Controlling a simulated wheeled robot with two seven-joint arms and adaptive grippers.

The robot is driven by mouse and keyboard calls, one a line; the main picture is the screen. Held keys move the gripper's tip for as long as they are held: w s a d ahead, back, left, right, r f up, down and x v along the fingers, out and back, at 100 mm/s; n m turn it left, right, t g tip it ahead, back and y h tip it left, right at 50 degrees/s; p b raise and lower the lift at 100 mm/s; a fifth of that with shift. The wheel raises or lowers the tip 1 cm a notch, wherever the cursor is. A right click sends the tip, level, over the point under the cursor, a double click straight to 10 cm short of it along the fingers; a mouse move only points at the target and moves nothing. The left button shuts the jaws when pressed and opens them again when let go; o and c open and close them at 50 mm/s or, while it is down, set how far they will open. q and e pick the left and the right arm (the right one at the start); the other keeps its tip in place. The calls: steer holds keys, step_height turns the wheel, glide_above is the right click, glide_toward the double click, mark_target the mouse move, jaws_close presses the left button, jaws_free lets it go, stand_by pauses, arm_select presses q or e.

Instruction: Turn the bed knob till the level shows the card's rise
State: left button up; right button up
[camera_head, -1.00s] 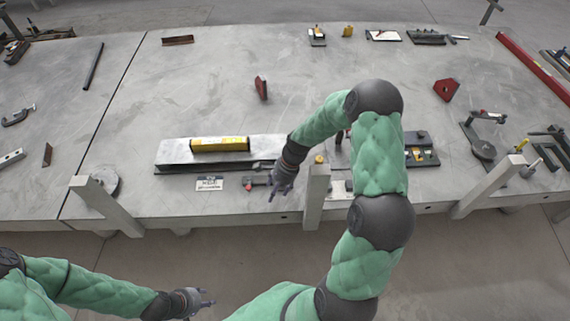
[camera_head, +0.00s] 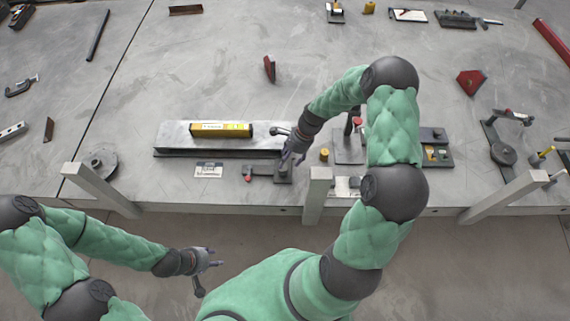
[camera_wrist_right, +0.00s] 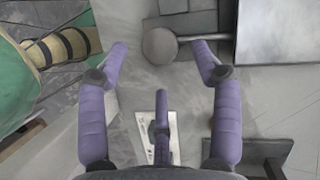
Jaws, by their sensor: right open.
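The grey bed (camera_head: 172,140) is a long slab near the table's front edge. The yellow level (camera_head: 221,130) lies on top of it; its bubble is too small to read. The card (camera_head: 208,170) lies flat in front; its writing is unreadable. A round grey knob (camera_head: 279,131) on a rod is at the bed's right end. In the right wrist view a round grey knob (camera_wrist_right: 159,45) sits ahead, between the spread fingertips. My right gripper (camera_head: 291,156) is open and empty, close to the knob but apart from it. My left gripper (camera_head: 208,272) is open and empty, off the table.
A pale post (camera_head: 317,195) stands just right of my right gripper at the table edge. A small red-tipped tool (camera_head: 248,177) lies beside the card. A yellow knob (camera_head: 324,154) and dark fixtures (camera_head: 435,155) are to the right. The table behind the bed is mostly clear.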

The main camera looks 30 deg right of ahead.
mark_target(285, 166)
steer(key=shift+x, duration=2)
steer(key=c, duration=1.1)
